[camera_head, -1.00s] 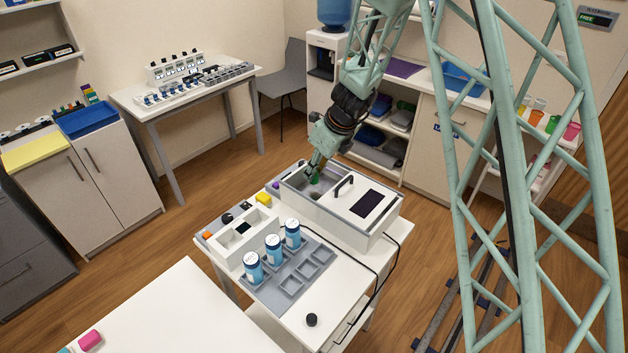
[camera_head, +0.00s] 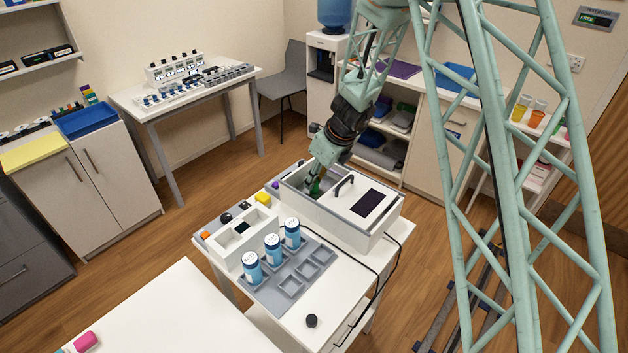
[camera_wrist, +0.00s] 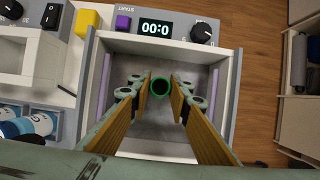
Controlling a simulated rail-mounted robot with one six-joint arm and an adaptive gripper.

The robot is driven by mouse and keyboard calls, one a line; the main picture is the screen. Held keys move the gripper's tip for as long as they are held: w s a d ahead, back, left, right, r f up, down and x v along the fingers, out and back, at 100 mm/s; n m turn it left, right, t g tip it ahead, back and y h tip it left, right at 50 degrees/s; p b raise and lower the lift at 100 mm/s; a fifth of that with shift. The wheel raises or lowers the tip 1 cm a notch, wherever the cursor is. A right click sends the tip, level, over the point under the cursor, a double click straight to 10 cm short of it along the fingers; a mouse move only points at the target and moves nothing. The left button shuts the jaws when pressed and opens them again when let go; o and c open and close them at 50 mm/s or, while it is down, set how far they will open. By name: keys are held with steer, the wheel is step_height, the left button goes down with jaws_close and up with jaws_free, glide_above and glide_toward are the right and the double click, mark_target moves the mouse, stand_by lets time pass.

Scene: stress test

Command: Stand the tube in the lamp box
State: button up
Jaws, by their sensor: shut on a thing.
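The lamp box (camera_head: 335,232) is a white box on the small table, its lid slid to the right and its left part open. In the wrist view, its open chamber (camera_wrist: 210,117) has a grey floor and a purple lamp rod along each side. My gripper (camera_wrist: 161,83) is inside the opening, shut on the green tube (camera_wrist: 160,96). The tube shows as a green ring with a dark hollow, seen nearly end-on, so it looks about upright. It is near the middle of the chamber. I cannot tell whether its bottom touches the floor. In the head view, my gripper (camera_head: 314,188) largely hides it.
The box's lid (camera_head: 356,196) has a black handle and dark window. A control panel with a display (camera_wrist: 156,28) and knobs borders the chamber. A white holder (camera_head: 243,240) and a grey tray (camera_head: 272,296) with blue jars stand beside the box. A black cable runs along the right.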

steer(key=o, duration=0.7)
steer(key=shift+r, duration=0.15)
steer(key=shift+d+r+p, duration=0.15)
steer(key=shift+r+p, duration=0.25)
steer(key=shift+r, duration=0.2)
steer(key=p+v, duration=0.2)
steer(key=v, duration=0.8)
steer(key=shift+s+d+r+p, duration=0.2)
steer(key=shift+r+p, duration=0.1)
steer(key=shift+r, duration=0.15)
